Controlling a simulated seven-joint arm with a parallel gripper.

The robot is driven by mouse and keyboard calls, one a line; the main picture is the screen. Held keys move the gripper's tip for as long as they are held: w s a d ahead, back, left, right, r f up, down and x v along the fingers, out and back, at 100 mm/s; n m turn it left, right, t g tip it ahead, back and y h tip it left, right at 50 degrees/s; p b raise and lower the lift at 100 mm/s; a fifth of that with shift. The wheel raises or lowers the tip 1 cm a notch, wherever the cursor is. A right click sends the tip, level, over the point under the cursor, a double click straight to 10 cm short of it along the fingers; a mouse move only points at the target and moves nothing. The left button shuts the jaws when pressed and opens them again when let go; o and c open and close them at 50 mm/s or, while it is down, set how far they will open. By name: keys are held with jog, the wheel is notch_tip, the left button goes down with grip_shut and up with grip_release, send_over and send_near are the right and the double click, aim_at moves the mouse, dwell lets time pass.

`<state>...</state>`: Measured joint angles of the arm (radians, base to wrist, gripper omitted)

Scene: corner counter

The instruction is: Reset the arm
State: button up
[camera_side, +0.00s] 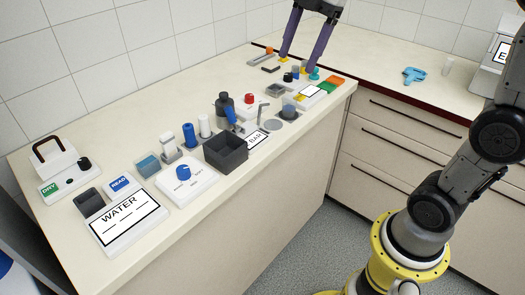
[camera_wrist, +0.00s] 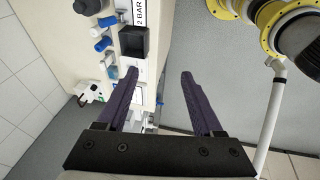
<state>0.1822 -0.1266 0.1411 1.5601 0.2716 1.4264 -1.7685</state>
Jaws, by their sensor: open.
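My gripper (camera_side: 297,64) is at the top of the side view, over the far end of the left counter (camera_side: 150,120). Its two purple fingers point down and stand well apart. In the wrist view my gripper (camera_wrist: 160,73) is open, with nothing between the fingers. Past them show the counter's front edge, the grey floor and a black square bin (camera_wrist: 134,42). Whether the fingertips touch the small coloured parts behind them in the side view, I cannot tell.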

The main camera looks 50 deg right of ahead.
jog(key=s+a+m+t, duration=0.1)
jog(key=s+a+m, duration=0.15)
jog(key=s, duration=0.45)
jog(key=s+d+f+m+t+h, duration=0.2)
jog(key=s+f+m, duration=0.8)
jog(key=m, duration=0.5)
jog(key=shift+d+f+t+h, duration=0.15)
jog(key=shift+f+t+h, duration=0.15)
jog(key=shift+f, duration=0.35)
